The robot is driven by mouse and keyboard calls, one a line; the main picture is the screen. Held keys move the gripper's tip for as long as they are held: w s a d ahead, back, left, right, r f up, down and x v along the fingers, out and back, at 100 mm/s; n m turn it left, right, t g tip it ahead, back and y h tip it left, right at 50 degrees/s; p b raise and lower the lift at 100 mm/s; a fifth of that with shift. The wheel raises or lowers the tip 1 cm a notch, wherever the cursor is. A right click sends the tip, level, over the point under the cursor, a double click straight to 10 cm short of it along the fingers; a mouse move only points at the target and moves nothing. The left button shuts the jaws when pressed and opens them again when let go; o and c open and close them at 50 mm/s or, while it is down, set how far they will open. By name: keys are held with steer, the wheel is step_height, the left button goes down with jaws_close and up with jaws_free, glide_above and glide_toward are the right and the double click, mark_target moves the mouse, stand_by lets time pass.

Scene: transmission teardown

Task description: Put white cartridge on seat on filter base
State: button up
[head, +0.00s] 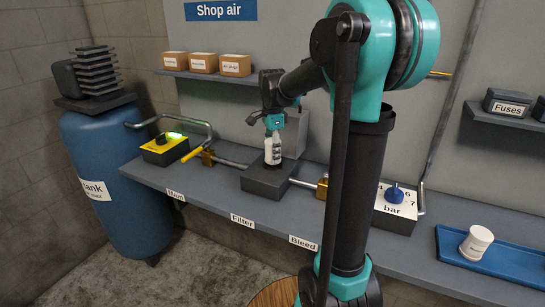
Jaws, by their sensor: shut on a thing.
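My gripper (272,130) is above the dark filter base (262,184) on the bench, behind the "Filter" label. It is shut on the top of the white cartridge (272,150), which stands upright over the middle of the base. The lower end of the cartridge is at a dark round part on the base, which appears to be the seat. I cannot tell at this size whether it rests on the seat or hangs just above it. The gripper fingers are small and partly hidden.
A pipe with brass valves (322,187) runs along the bench on both sides of the base. At right are a gauge box (398,208) and a blue tray (515,262) holding a whitish, labelled cylinder (477,242).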

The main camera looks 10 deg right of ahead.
steer(key=shift+f, duration=0.8)
steer(key=shift+f, duration=0.1)
steer(key=o, duration=1.2)
step_height(320, 180, up, 12)
steer(key=shift+r, duration=0.15)
